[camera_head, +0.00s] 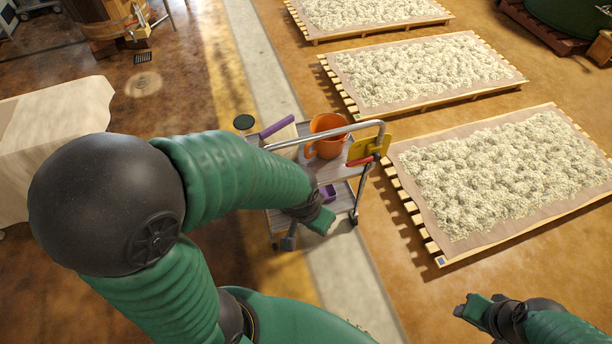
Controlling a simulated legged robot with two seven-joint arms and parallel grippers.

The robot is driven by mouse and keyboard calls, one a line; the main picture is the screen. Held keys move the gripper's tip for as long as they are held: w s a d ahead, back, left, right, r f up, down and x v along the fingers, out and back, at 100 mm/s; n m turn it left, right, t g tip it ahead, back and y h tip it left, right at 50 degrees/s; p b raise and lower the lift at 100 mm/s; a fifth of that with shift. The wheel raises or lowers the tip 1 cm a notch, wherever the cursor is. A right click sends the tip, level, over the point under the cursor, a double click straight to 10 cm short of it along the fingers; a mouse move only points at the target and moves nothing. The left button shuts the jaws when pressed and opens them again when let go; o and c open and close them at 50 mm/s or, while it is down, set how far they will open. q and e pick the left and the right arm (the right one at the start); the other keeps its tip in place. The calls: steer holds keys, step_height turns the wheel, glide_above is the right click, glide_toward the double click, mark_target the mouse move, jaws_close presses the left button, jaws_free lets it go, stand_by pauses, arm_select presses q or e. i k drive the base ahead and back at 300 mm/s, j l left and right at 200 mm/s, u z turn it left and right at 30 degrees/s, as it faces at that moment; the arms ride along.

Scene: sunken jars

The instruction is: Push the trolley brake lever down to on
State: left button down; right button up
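The trolley (349,171) stands in the middle of the head view, with a bent metal push handle (350,127) at its upper right. A red lever (361,161), which looks like the brake lever, sits beside a yellow plate (372,146) below the handle's right end. It looks roughly level; its exact setting is too small to tell. My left arm crosses in front of the trolley. My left gripper (324,221) is below and left of the lever, apart from it in the picture; its fingers are unclear. My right gripper (466,304) is at lower right, far from the trolley.
An orange jug (326,135), a purple-handled tool (277,127) and a dark-lidded jar (244,122) are on or by the trolley's top. Pallets of pale material (500,170) stand to the right. A cloth-covered table (50,130) is at left. Floor right of the trolley's base is clear.

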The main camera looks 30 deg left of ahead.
mark_target(376, 156)
steer(key=i+j, duration=0.1)
steer(key=j, duration=0.4)
steer(key=i+j, duration=0.1)
steer(key=j, duration=0.35)
steer(key=i+j+z, duration=0.1)
steer(key=j, duration=0.4)
